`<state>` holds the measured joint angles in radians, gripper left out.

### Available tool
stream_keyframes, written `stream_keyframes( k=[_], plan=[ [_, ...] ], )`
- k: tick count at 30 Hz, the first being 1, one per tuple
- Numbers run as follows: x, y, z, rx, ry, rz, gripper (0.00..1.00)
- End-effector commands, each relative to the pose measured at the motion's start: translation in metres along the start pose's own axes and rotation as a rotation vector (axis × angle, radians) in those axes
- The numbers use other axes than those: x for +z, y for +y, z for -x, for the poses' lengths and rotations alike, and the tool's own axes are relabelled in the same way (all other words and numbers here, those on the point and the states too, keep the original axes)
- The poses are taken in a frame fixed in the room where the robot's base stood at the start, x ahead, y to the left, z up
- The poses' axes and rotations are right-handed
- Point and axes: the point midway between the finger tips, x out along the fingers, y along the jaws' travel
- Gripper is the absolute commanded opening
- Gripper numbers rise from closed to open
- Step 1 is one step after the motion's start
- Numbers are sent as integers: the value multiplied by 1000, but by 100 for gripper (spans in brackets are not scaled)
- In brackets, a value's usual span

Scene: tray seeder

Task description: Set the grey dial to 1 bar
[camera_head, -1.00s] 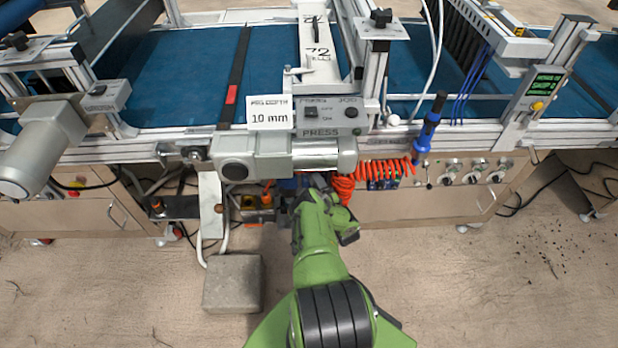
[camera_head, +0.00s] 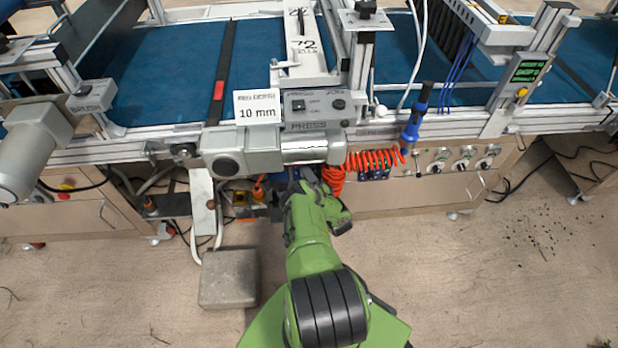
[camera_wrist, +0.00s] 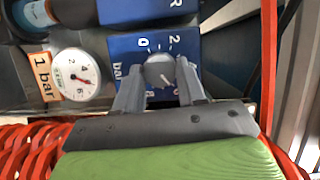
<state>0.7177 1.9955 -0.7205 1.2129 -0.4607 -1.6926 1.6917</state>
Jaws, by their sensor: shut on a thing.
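The grey dial (camera_wrist: 159,71) sits on a blue panel (camera_wrist: 122,46) in the wrist view. White scale marks surround it, with 0 and 2 above it and "bar" at its left. A pale line on its face seems to point down and right; the exact setting is unclear. My gripper (camera_wrist: 160,86) is shut on the dial, one finger on each side. A round white gauge (camera_wrist: 76,77) with a red needle is to the left, beside an orange "1 bar" label (camera_wrist: 44,77). In the head view my gripper (camera_head: 306,180) is under the press housing, which hides the dial.
Red coiled hose (camera_wrist: 30,148) lies close around my gripper in the wrist view. In the head view the press housing (camera_head: 270,152) overhangs my gripper. A blue tool (camera_head: 414,125) hangs to the right. A grey block (camera_head: 229,279) is on the floor.

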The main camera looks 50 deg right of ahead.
Motion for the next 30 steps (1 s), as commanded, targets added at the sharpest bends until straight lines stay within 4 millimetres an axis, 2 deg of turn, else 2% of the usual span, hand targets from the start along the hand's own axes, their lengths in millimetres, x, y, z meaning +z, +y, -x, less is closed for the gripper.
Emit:
stream_keyframes(
  k=[30],
  plan=[
    [4, -8, -2, 352, -1, 838, 9]
  ],
)
